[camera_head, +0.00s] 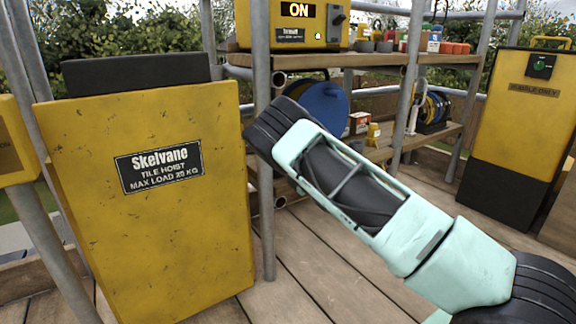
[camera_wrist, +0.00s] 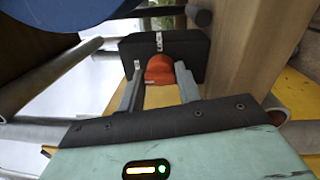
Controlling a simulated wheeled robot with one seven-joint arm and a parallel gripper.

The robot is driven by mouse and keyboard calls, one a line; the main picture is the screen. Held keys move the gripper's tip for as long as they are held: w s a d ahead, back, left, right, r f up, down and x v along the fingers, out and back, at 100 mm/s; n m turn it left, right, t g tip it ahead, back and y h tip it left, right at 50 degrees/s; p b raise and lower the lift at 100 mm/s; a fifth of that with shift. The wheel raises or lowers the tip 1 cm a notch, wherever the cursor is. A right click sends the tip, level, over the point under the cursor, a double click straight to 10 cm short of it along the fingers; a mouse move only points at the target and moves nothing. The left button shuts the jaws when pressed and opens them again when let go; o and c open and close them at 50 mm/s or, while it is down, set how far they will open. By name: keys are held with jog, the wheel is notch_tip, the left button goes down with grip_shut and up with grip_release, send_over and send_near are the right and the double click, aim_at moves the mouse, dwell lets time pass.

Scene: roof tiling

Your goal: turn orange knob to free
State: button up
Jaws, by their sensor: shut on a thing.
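The orange knob (camera_wrist: 160,70) shows in the wrist view, set on a black block (camera_wrist: 190,46) with a small white mark above it. My gripper (camera_wrist: 160,84) has one finger on each side of the knob and is shut on it. The knob's lower part and the marks around it are partly hidden, so I cannot tell its setting. In the head view my arm reaches behind the yellow tile hoist (camera_head: 190,240), and the knob and my fingers are hidden there.
A yellow box with an ON display (camera_head: 297,10) stands on the wooden shelf (camera_head: 345,59). Scaffold poles (camera_head: 264,180) stand close to my arm. A blue reel (camera_head: 322,103) sits behind it. A yellow and black bin (camera_head: 515,130) stands at right. The plank floor (camera_head: 310,260) is clear in front.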

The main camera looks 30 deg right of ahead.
jog(key=shift+f, duration=0.35)
jog(key=o, duration=0.9)
jog(key=shift+r, duration=0.15)
jog(key=s+p, duration=0.2)
jog(key=s, duration=0.3)
jog(key=s+p, duration=0.2)
jog(key=s, duration=0.4)
jog(key=s+f+p, duration=0.1)
jog(key=s+p, duration=0.1)
jog(key=s, duration=0.4)
jog(key=shift+s+d+f+p, duration=0.1)
jog(key=shift+s+d+p, duration=0.1)
jog(key=shift+d+p, duration=0.15)
